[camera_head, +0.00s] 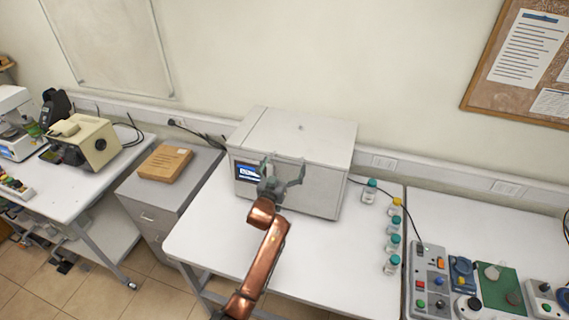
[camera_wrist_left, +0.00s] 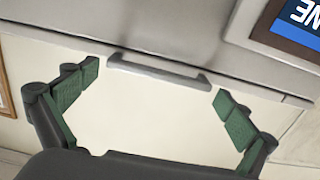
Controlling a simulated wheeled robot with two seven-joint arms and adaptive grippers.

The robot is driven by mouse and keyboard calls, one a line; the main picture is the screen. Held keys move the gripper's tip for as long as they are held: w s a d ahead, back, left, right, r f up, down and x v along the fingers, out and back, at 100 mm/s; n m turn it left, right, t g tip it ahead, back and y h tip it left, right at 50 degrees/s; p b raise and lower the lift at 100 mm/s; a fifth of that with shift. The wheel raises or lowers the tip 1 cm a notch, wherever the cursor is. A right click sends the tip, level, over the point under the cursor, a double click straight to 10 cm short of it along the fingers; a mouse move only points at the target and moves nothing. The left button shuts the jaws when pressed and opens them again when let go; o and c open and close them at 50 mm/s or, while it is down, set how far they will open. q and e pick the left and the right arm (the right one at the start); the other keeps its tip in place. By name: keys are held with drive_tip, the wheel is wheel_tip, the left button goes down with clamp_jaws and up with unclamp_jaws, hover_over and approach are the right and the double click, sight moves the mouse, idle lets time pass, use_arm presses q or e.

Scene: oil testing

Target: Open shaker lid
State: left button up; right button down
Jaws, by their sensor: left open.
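The shaker (camera_head: 318,180) is a white box on the middle table with a small blue screen (camera_head: 248,172) on its front left. Its lid (camera_head: 300,135) is down, closed on the body. My left gripper (camera_head: 282,165) is at the shaker's front, with fingers spread. In the left wrist view the open, empty gripper (camera_wrist_left: 155,88) has a green-padded finger on either side of the grey lid handle (camera_wrist_left: 158,70). The fingers appear apart from the handle. The screen also shows at top right there (camera_wrist_left: 300,22). My right gripper is not in view.
Several small bottles with teal or yellow caps (camera_head: 392,243) stand right of the shaker. A control box (camera_head: 428,285) sits on the right table. A brown box (camera_head: 165,163) lies on the grey cabinet at left. The table front (camera_head: 330,270) is clear.

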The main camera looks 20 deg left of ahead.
use_arm(q)
drive_tip(key=shift+w, duration=0.1)
drive_tip(key=shift+c, duration=0.7)
drive_tip(key=c, duration=1.3)
drive_tip(key=shift+o, duration=0.2)
